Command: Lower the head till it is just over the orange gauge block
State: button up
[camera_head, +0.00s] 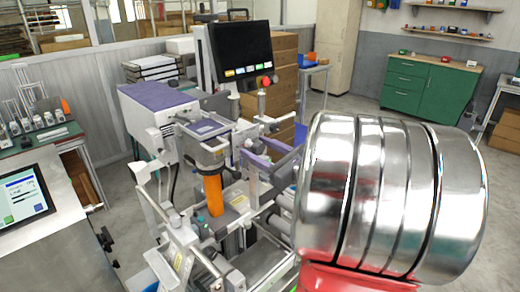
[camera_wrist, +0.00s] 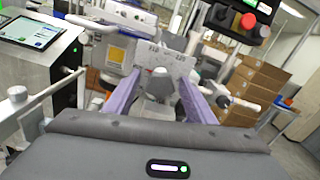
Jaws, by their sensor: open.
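The orange gauge block (camera_head: 213,194) stands upright on the machine's bed in the head view. The machine's grey head (camera_head: 207,156) is right above it. I cannot tell whether a thin gap lies between them. My gripper (camera_head: 256,147) is to the right of the head, with its purple fingers pointing at the machine. In the wrist view my gripper (camera_wrist: 160,78) is open, its two purple fingers apart. A grey rounded knob (camera_wrist: 160,83) shows between the fingers, not gripped. I cannot make out the gauge block in the wrist view.
A large shiny metal cylinder (camera_head: 385,195) on a red base (camera_head: 355,280) fills the right foreground and hides what is behind it. A black monitor (camera_head: 241,48) stands above the machine. A tablet (camera_head: 24,195) is at left. Cardboard boxes (camera_wrist: 251,82) are behind at right.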

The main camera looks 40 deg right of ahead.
jog(key=shift+c, duration=0.4)
jog(key=c, duration=1)
jog(key=shift+o, duration=0.2)
jog(key=o, duration=1)
jog(key=shift+o, duration=0.2)
jog(key=s, duration=1.4)
jog(key=shift+d, duration=0.2)
